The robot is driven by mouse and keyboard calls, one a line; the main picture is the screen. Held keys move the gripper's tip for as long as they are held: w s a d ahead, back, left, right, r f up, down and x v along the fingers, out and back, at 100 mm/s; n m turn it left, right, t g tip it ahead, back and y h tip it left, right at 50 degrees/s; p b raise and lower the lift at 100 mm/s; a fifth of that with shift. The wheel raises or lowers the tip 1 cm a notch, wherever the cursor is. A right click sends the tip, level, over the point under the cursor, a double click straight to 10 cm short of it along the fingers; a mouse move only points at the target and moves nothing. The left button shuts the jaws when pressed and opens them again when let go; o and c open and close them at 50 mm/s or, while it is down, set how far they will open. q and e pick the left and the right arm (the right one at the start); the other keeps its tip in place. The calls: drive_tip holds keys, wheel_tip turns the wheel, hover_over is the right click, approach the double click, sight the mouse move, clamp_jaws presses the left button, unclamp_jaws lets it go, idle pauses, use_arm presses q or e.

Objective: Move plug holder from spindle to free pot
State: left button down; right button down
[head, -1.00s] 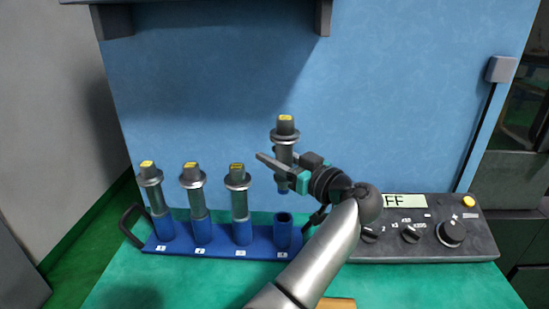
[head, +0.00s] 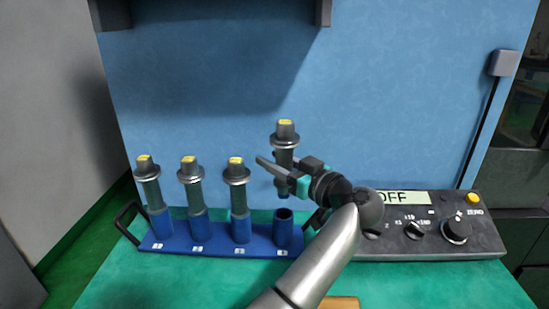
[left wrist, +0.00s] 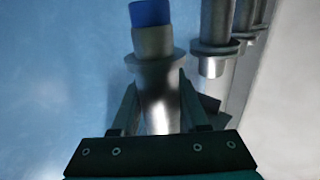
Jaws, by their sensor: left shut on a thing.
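The plug holder (head: 285,155) is a grey metal piece with a dark head, a yellow label on top, a collar and a blue lower end. My left gripper (head: 279,168) is shut around its shank and holds it nearly upright. In the left wrist view the holder (left wrist: 157,92) sits between the two fingers, its blue end at the top of the picture. The free pot (head: 283,229) is the empty blue tube at the right end of the blue rack (head: 262,252). The holder's lower end is a little above its mouth, apart from it. My right gripper is not in view.
Three similar holders stand in the pots to the left: the first (head: 150,185), second (head: 192,190) and third (head: 239,195). A control box (head: 445,243) with knobs and a display stands right of the rack. A blue wall panel (head: 400,100) rises close behind.

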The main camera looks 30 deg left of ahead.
sight(275, 181)
use_arm(q)
drive_tip(key=shift+d+f, duration=0.1)
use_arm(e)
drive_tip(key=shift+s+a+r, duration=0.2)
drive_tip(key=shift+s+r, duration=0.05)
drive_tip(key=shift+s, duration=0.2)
use_arm(q)
drive_tip(key=shift+f+b, duration=0.5)
drive_tip(key=shift+f, duration=2)
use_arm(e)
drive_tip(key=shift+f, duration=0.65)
use_arm(q)
drive_tip(key=shift+f, duration=0.15)
drive_tip(key=shift+f+b, duration=0.45)
drive_tip(key=shift+f, duration=0.7)
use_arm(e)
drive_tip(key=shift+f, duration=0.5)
